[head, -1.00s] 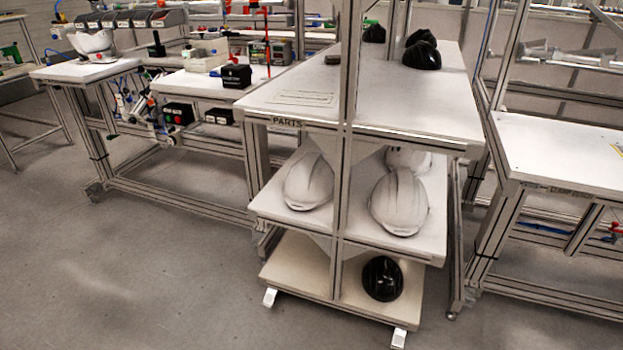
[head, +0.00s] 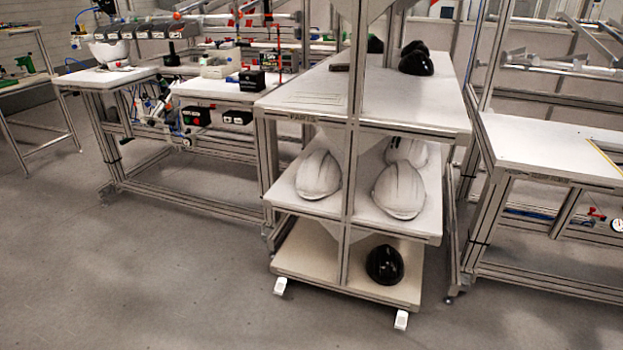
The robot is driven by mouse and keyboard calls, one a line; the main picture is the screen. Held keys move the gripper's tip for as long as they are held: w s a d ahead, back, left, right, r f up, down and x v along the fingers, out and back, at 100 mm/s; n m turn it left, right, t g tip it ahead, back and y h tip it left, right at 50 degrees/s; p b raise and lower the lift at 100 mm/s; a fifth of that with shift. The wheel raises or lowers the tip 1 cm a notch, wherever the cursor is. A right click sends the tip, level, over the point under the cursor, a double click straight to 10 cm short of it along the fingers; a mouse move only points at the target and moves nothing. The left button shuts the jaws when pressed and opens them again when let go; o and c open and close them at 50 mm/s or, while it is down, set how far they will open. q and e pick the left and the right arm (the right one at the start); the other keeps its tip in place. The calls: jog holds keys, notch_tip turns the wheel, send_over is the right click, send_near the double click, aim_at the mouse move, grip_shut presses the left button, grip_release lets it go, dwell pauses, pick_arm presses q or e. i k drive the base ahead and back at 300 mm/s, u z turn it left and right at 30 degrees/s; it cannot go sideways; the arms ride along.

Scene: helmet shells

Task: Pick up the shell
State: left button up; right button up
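White helmet shells rest on the middle shelf of the parts rack: one at the left (head: 319,176), one at the right front (head: 399,190), and one partly hidden behind it (head: 407,151). A black shell (head: 384,265) lies on the bottom shelf. More black shells (head: 416,62) sit at the back of the top shelf. Another white shell (head: 109,52) is on the far left workbench. Neither of my grippers is in view.
The parts rack (head: 300,98) stands ahead, with a vertical post (head: 353,130) at its front. A workbench (head: 200,88) with boxes and tools is to the left, and a white table (head: 550,150) is at the right. The grey floor (head: 120,270) at the front left is clear.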

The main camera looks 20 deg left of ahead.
aim_at(318, 177)
jog(key=u, duration=0.8)
jog(key=i, duration=0.55)
jog(key=u, duration=1.15)
jog(key=i, duration=1.25)
jog(key=z, duration=0.65)
jog(key=i, duration=1.1)
jog(key=z, duration=0.85)
